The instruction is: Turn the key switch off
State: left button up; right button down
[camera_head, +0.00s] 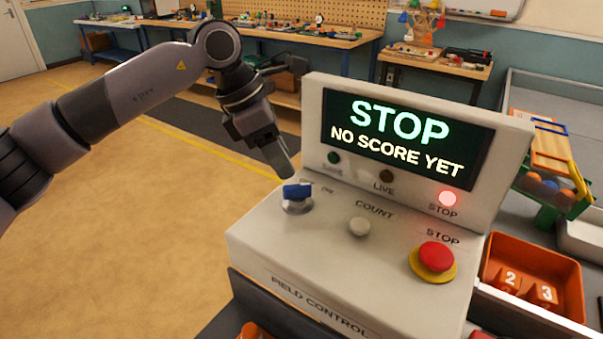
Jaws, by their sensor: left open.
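The key switch has a blue key (297,190) on a round metal base, at the left of the white field control box (320,250). A label beside it is partly hidden and too small to read. My left gripper (283,172) is open, with its fingertips just above and behind the blue key. I cannot tell whether they touch it. The display (400,138) reads "STOP" and "NO SCORE YET". The red lamp (447,198) over "STOP" is lit. My right gripper is not in view.
An orange bin (527,262) with numbered blocks stands at the right. Workbenches line the back wall. Open floor lies at left.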

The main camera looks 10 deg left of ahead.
aim_at(295, 186)
pick_arm(q)
jog(key=x, duration=0.3)
jog(key=p+x, duration=0.1)
jog(key=x, duration=0.2)
jog(key=shift+w+a+f, duration=0.1)
jog(key=shift+w+f, duration=0.15)
jog(key=shift+f, duration=0.1)
jog(key=shift+y, duration=0.3)
grip_shut()
